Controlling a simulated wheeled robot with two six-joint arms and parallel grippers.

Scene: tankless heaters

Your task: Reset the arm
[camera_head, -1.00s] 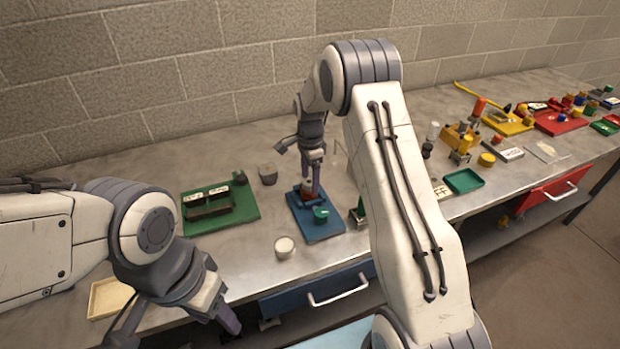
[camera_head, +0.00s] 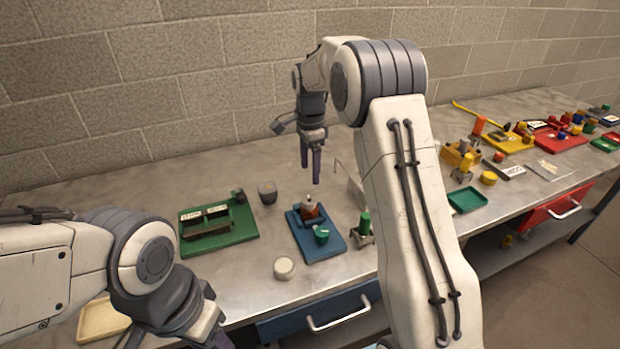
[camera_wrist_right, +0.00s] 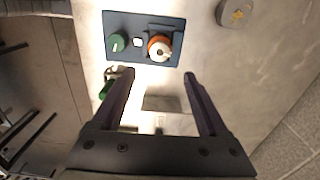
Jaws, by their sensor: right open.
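My right gripper (camera_head: 311,166) hangs over the metal workbench with its fingers pointing down, above and behind the blue board (camera_head: 326,247). In the right wrist view its two fingers (camera_wrist_right: 158,84) are apart with nothing between them. The blue board (camera_wrist_right: 112,59) carries a brown-orange part with a pale top (camera_head: 310,208) and a green knob (camera_head: 321,234). My left gripper is at the lower left, near the bench's front edge, and its fingertips are cut off by the frame's bottom edge.
A green board with dark holders (camera_head: 243,231) lies left of the blue one. A grey cup (camera_head: 267,192) and a round white piece (camera_head: 284,268) stand nearby. A green cylinder in a metal holder (camera_head: 365,224) is to the right. Coloured parts and trays crowd the far right.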

